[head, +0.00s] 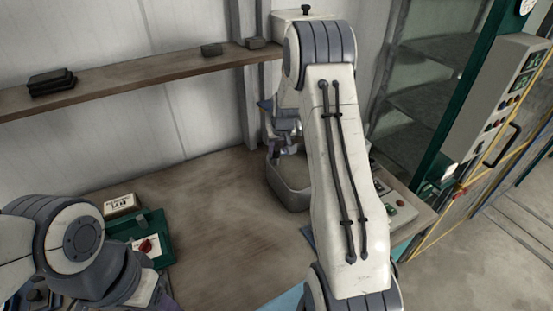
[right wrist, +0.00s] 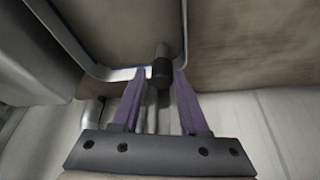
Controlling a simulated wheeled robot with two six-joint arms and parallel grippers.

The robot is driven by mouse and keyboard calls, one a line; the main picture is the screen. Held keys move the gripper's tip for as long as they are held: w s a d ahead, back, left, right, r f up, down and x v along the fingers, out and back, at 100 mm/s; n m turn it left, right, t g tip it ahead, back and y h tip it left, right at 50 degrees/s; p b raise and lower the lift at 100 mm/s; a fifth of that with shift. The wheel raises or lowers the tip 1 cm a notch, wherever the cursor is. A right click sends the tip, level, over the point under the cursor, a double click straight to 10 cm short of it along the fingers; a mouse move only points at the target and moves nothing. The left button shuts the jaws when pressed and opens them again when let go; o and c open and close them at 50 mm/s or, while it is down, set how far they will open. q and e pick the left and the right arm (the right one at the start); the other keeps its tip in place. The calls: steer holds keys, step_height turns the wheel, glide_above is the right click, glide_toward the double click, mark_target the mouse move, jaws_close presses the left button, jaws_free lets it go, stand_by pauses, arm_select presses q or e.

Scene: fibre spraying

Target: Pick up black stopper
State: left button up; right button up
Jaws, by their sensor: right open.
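A dark, short cylindrical piece, which looks like the black stopper (right wrist: 161,66), shows in the right wrist view at the rim of a grey bin. My right gripper (right wrist: 158,72) is open, with one purple finger on each side of this piece. A small gap seems to remain beside the fingertips; I cannot tell whether either touches. In the head view my right gripper (head: 275,146) is at the back edge of the grey bin (head: 289,186), partly hidden by my arm, and the stopper cannot be made out there. My left arm is at lower left, its fingers mostly cut off.
A green case (head: 153,240) and a small labelled box (head: 121,205) are on the table (head: 220,215) at left. A shelf (head: 140,85) along the wall holds dark blocks (head: 51,81). A control panel (head: 398,205) is right of my arm. The middle table is clear.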

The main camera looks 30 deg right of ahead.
mark_target(276, 156)
steer(key=shift+w+f+p, duration=0.2)
steer(key=shift+f+p, duration=0.35)
steer(key=shift+f, duration=0.05)
steer(key=p+x, duration=0.1)
steer(key=x, duration=0.2)
steer(key=shift+a+f, duration=0.1)
steer(key=shift+w+f+p, duration=0.15)
steer(key=shift+f+p, duration=0.2)
steer(key=shift+f, duration=0.1)
jaws_close()
